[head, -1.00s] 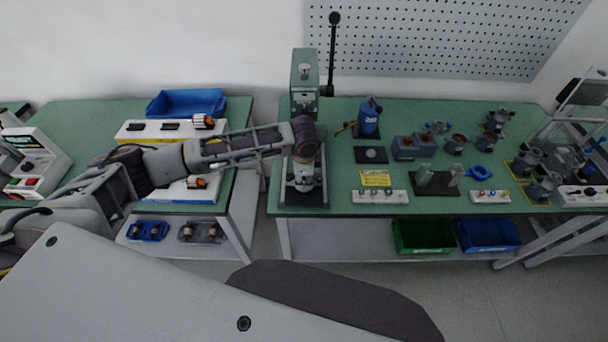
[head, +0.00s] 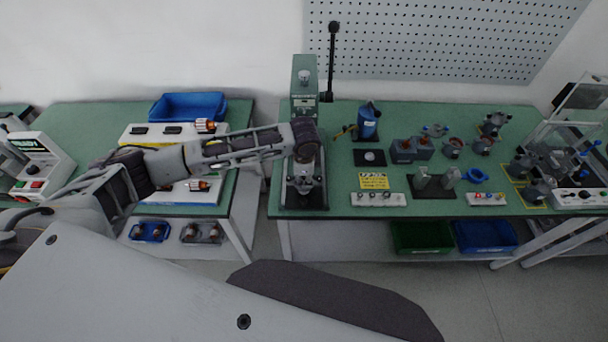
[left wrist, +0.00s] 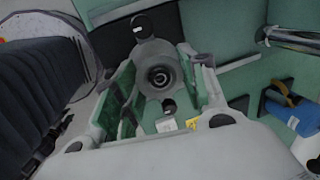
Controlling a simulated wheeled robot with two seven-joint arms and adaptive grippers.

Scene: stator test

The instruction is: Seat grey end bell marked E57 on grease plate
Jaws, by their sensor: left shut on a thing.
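My left gripper (head: 304,172) hangs over the base of the green press in the head view. In the left wrist view, the left gripper (left wrist: 163,90) has its two fingers on either side of a grey end bell (left wrist: 160,58) with a round dark bore and mounting ears. The gripper is shut on it. In the head view the end bell (head: 304,186) shows small below the wrist. No E57 marking is legible. A dark square plate with a pale round disc, seemingly the grease plate (head: 369,158), lies right of the press. My right gripper is not in view.
The green press (head: 304,85) with its tall lever stands behind the gripper. A blue canister (head: 368,122) is behind the plate, and a yellow sign (head: 374,181) in front of it. Motor parts (head: 452,147) and fixtures stand farther right. A blue bin (head: 188,106) is on the left table.

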